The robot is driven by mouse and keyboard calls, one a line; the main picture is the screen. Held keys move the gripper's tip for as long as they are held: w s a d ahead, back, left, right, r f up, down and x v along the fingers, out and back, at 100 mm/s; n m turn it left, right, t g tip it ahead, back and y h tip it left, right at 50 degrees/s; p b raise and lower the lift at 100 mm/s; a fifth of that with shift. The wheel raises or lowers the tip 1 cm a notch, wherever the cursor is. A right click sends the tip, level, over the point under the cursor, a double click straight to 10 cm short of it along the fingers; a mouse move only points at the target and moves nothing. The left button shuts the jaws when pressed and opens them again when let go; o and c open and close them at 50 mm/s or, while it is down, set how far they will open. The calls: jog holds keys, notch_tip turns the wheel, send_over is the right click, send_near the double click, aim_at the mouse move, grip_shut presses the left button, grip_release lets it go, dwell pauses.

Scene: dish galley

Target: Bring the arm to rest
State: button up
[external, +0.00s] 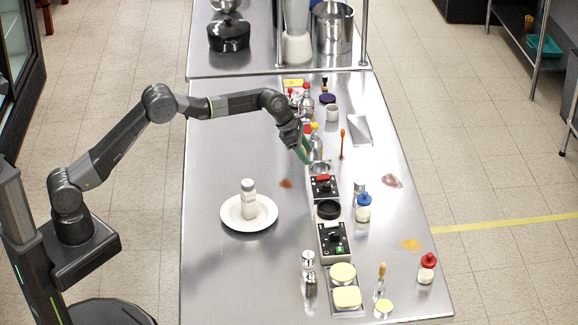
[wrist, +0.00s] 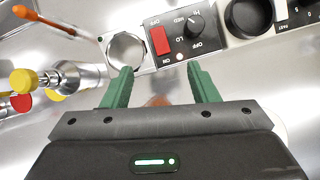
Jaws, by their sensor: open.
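My arm (external: 160,103) reaches from the left over the steel counter (external: 215,180), bent at its middle joint. My gripper (external: 305,150) hangs above the counter near the middle row of items. In the wrist view its two green fingers (wrist: 160,90) stand apart with nothing between them. A control box with a red switch (wrist: 180,38) lies just past the fingertips; it also shows in the external view (external: 323,188). A metal ring-like cup (wrist: 125,52) is beside that box, close to the left finger.
Bottles with red and yellow caps (wrist: 22,80) stand left of my gripper in the wrist view. A white plate (external: 233,223) with a grey-white bottle (external: 248,200) stands on the open left part of the counter. A blue-capped jar (external: 363,207) and several small items fill the right side.

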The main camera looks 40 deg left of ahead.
jog(key=w+a+n, duration=0.1)
jog(key=w+a, duration=0.3)
jog(key=a, duration=0.5)
jog(key=w+a+n+t, duration=0.1)
jog(key=w+a, duration=0.2)
jog(key=a, duration=0.7)
jog(key=shift+w+y, duration=0.3)
jog(key=shift+w, duration=0.1)
jog(key=shift+d, duration=0.1)
